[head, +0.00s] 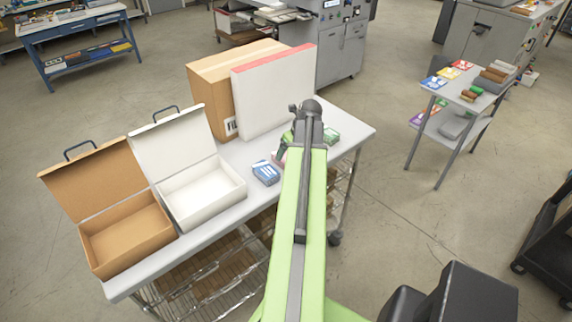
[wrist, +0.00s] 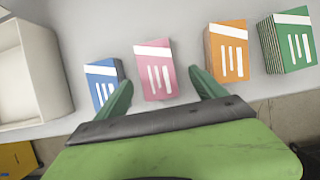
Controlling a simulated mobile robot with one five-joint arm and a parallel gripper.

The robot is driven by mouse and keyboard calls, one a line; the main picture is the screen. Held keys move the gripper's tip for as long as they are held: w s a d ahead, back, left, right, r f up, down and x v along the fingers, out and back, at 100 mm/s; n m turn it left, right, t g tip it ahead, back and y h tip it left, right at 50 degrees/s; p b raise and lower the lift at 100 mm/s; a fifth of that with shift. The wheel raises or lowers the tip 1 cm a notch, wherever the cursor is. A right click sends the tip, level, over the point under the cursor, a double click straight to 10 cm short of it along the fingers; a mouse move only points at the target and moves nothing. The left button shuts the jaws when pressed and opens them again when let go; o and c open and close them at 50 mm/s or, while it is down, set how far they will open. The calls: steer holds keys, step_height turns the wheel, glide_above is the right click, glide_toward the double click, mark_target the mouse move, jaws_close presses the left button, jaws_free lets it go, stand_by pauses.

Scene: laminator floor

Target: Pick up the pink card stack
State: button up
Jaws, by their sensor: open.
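The pink card stack (wrist: 155,72) lies on the grey table, with a white band and white bars on its top. In the wrist view it is just beyond and between the two green fingers of my gripper (wrist: 163,92). My gripper is open and nothing is between its fingertips except the near part of the view of the pink stack. In the head view my arm hides most of the pink stack; a sliver of it (head: 279,158) shows beside my gripper (head: 283,150).
A blue stack (wrist: 101,82) lies close left of the pink one; an orange stack (wrist: 227,53) and a green stack (wrist: 289,42) lie to the right. An open white box (head: 206,205) and brown box (head: 125,240) stand at the left. Large upright boxes (head: 275,88) stand behind.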

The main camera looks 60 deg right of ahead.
mark_target(285, 156)
steer(key=b+x, duration=0.4)
steer(key=x, duration=0.1)
steer(key=shift+w+a+f+b, duration=0.1)
steer(key=shift+w+f+b, duration=0.05)
steer(key=shift+b, duration=0.25)
stand_by(0.4)
steer(key=c, duration=1.6)
